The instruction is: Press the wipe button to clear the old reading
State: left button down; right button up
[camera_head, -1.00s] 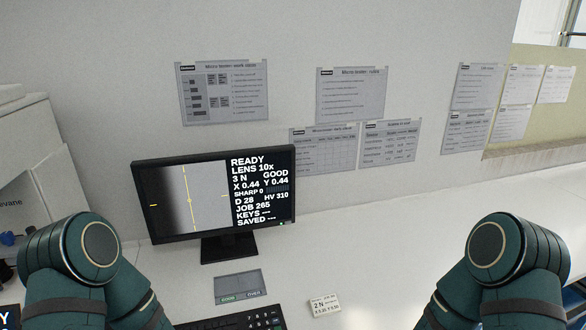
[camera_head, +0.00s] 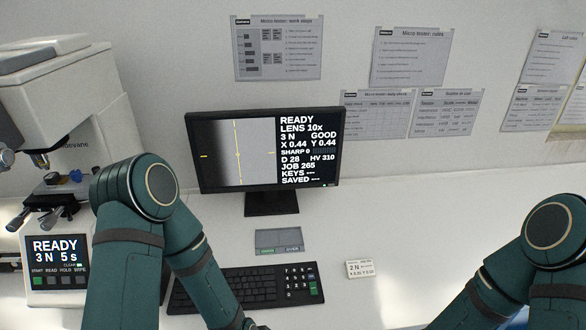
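The hardness tester (camera_head: 60,80) stands at the left. Its front panel display (camera_head: 57,250) reads READY, 3 N, 5 s, with a small CLEAR mark below. Under it is a row of buttons labelled START, READ, HOLD and WIPE. The wipe button (camera_head: 81,281) is at the right end of the row, close to my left arm in the picture. The monitor (camera_head: 262,150) shows READY, D 28, HV 310 and JOB 265. Both my arms show, but neither gripper is in view; both are below the bottom edge.
A black keyboard (camera_head: 240,287) lies in front of the monitor, partly behind my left arm. A small grey plate (camera_head: 278,241) and a white card reading 2 N (camera_head: 360,269) lie on the white bench (camera_head: 420,220). The bench right of the card is clear.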

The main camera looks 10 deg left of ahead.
aim_at(79, 280)
jog(key=u, duration=2)
